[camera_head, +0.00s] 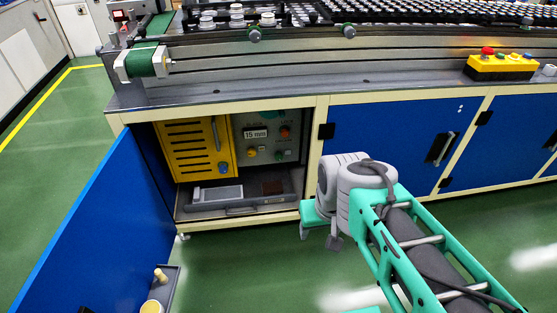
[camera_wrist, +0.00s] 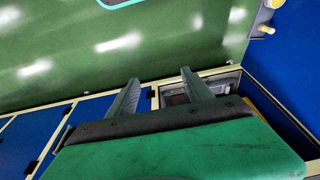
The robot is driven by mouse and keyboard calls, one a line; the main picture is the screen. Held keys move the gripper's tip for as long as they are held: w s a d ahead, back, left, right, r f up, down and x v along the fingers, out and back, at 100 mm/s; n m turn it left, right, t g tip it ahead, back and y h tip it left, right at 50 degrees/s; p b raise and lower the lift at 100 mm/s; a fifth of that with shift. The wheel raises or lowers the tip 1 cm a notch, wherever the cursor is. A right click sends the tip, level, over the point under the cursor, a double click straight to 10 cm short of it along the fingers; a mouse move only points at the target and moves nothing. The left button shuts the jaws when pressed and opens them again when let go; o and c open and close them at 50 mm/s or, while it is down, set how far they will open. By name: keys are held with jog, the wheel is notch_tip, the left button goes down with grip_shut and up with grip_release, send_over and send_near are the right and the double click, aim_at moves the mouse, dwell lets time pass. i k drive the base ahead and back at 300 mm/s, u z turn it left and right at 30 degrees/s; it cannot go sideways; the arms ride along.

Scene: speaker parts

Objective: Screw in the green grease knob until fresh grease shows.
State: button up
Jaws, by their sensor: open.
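I cannot tell which of these is the grease knob, and no grease can be made out. My gripper (camera_wrist: 160,74) shows in the wrist view with its two dark fingers apart and nothing between them. It is near the open cabinet, apart from the knobs. In the head view my arm mostly hides it.
The blue cabinet door (camera_head: 107,232) stands open at left, with a small tray (camera_head: 170,284) low on it. Inside are a yellow louvred box (camera_head: 190,135) and a grey drawer (camera_head: 240,210). A yellow button box (camera_head: 500,68) stands on the conveyor's right. Green floor is clear in front.

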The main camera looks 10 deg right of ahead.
aim_at(278, 157)
jog(key=k, duration=0.6)
jog(key=z, duration=0.15)
jog(key=i, duration=1.2)
jog(key=u, duration=0.95)
jog(key=i, duration=0.25)
jog(key=u, duration=0.35)
